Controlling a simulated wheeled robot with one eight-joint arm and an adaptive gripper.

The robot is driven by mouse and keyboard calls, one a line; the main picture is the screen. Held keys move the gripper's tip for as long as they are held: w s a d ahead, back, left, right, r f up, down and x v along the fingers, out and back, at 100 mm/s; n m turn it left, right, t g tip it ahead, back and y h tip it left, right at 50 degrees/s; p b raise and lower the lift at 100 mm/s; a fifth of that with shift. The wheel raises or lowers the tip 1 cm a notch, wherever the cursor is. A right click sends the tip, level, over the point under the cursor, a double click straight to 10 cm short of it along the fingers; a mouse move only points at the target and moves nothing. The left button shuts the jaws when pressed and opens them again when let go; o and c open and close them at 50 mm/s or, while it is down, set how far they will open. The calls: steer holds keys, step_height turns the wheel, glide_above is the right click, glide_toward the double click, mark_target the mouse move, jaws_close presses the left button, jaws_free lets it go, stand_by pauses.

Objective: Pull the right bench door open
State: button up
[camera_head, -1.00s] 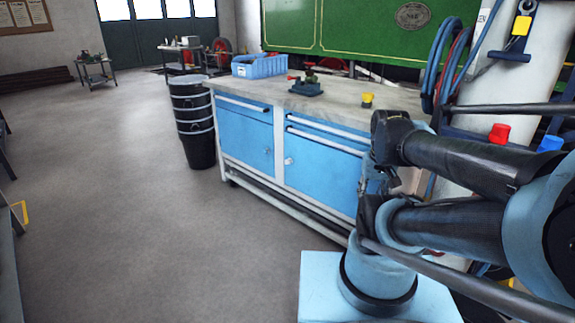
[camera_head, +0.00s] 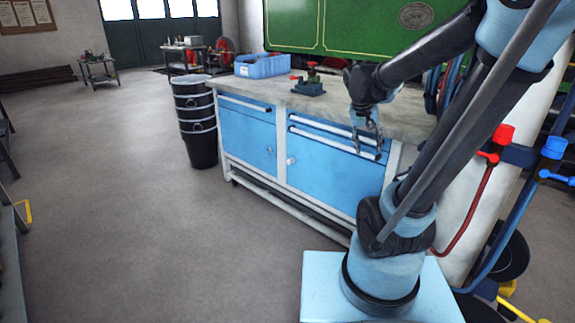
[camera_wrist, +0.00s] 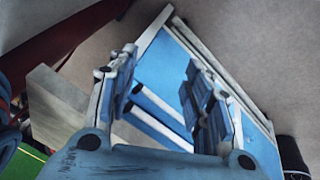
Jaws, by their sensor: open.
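The right bench door (camera_head: 325,182) is a blue panel, shut, below two drawers with white handle bars on the right half of the workbench (camera_head: 228,83). Its small round white knob (camera_head: 291,161) sits at its upper left. My gripper (camera_head: 367,147) is open and empty in front of the right drawers, to the right of and a little above the knob, and apart from it. In the wrist view, my gripper's fingers (camera_wrist: 162,60) are spread, with the blue bench front and pale handle bars showing between and beyond them. I cannot make out the knob there.
The left bench door (camera_head: 246,141) is shut too. A blue bin (camera_head: 262,66) and a small vise (camera_head: 309,84) stand on the bench top. Stacked black buckets (camera_head: 196,125) stand left of the bench.

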steer(key=w+a+f+m+t+h, duration=0.1)
steer(key=w+a+f, duration=0.1)
steer(key=w+a, duration=0.6)
steer(key=w+a+f+m+t+h, duration=0.1)
steer(key=w+a+f, duration=0.15)
steer(key=w, duration=0.85)
steer(key=w+a+f+m+t+h, duration=0.1)
steer(key=w+a, duration=0.6)
steer(key=w, duration=0.3)
steer(key=m+t+h, duration=0.2)
steer(key=m+t, duration=0.1)
steer(key=t, duration=0.2)
glide_above(288, 162)
steer(key=s+a, duration=1)
steer(key=s, duration=0.3)
step_height(288, 162, down, 24)
steer(key=x, duration=1.7)
steer(key=shift+w+d, duration=0.15)
steer(key=shift+d, duration=0.1)
steer(key=shift+c, duration=0.2)
steer(key=shift+r, duration=0.1)
jaws_close()
steer(key=shift+a, duration=0.1)
